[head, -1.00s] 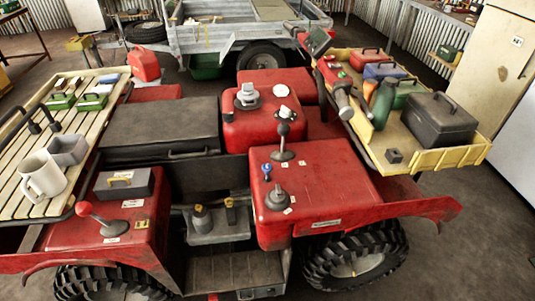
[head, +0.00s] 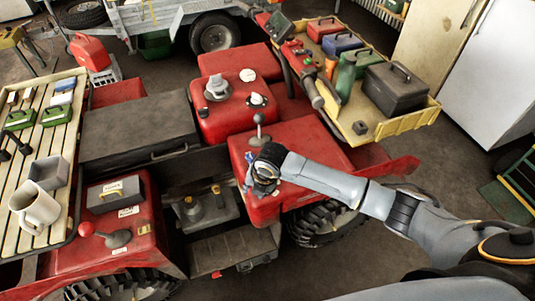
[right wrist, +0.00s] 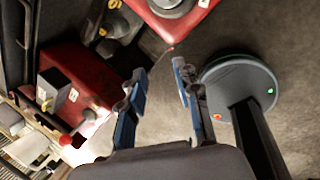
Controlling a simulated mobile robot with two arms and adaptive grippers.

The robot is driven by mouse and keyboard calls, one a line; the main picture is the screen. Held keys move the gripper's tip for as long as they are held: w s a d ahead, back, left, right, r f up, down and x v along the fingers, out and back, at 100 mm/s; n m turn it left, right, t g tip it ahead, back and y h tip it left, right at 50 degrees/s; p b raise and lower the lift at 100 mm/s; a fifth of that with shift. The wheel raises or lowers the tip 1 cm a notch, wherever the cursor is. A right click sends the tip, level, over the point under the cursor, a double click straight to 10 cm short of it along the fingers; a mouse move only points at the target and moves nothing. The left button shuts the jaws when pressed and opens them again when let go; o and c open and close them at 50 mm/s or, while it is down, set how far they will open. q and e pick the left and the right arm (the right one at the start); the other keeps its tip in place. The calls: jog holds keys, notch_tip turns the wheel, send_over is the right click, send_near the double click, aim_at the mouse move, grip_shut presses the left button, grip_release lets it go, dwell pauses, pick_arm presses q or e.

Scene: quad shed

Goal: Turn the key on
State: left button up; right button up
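The red vehicle's right-hand housing (head: 318,150) carries a grey lever (head: 259,132) on its top. In the head view my right arm reaches in from the right and the gripper covers that front-left corner. In the right wrist view my right gripper (right wrist: 159,72) has its two blue fingers apart with nothing between them. The housing's red corner (right wrist: 184,22) lies beyond the fingertips. My left gripper is not in view.
A left red housing (head: 105,240) has a red-knobbed lever (head: 118,237) and a grey box. A slatted rack (head: 20,180) holds a mug (head: 35,207). A yellow tray (head: 412,125) holds toolboxes at right. Bare floor (head: 360,262) lies in front of the wheel.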

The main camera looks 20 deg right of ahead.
jog(key=w+d+r+n+h, duration=0.2)
jog(key=w+d+r+n, duration=0.2)
jog(key=d+r+n, duration=0.2)
jog(key=shift+n, duration=0.3)
jog(key=b+x, duration=0.5)
jog(key=x, duration=0.2)
jog(key=shift+a+f+b, duration=0.2)
jog(key=shift+f+b, duration=0.1)
jog(key=shift+b, duration=0.1)
jog(key=shift+b+x, duration=1.15)
jog(key=shift+x, duration=0.6)
jog(key=shift+c, duration=0.2)
jog(key=shift+a, duration=0.1)
grip_shut()
